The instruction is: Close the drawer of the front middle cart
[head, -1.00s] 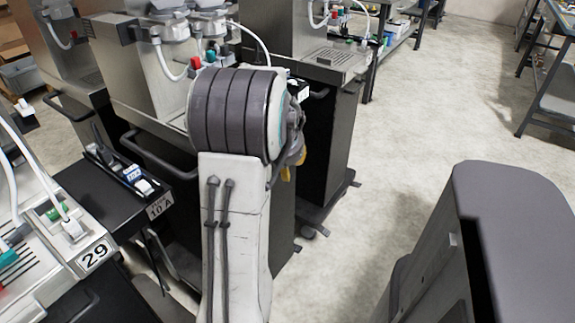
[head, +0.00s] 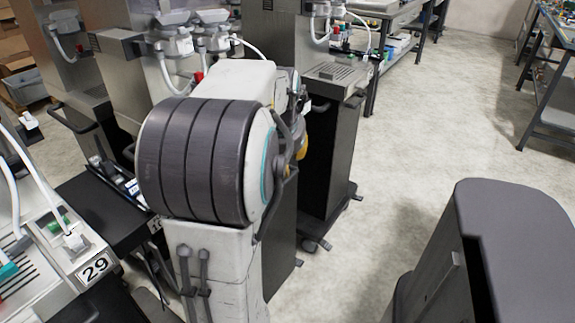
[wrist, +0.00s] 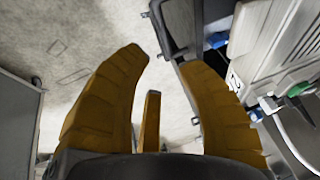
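A dark drawer or shelf (head: 100,210) sticks out at the left, with small items in its back part. Its number label is mostly hidden behind my arm. The middle cart (head: 122,75) stands behind my arm, which hides much of its front; I cannot tell for sure that the drawer belongs to it. My gripper shows only as a bit of yellow (head: 302,148) beyond my arm. In the wrist view my gripper (wrist: 166,62) has its amber fingers spread, with nothing held. A dark handle-like edge (wrist: 163,28) lies just beyond the fingertips, beside a pale cart top (wrist: 270,45).
The cart labelled 29 (head: 95,268) stands at front left. Another dark cart (head: 335,145) stands just right of my arm. Workbenches (head: 550,75) are at the far right. Bare floor (head: 430,110) lies between them.

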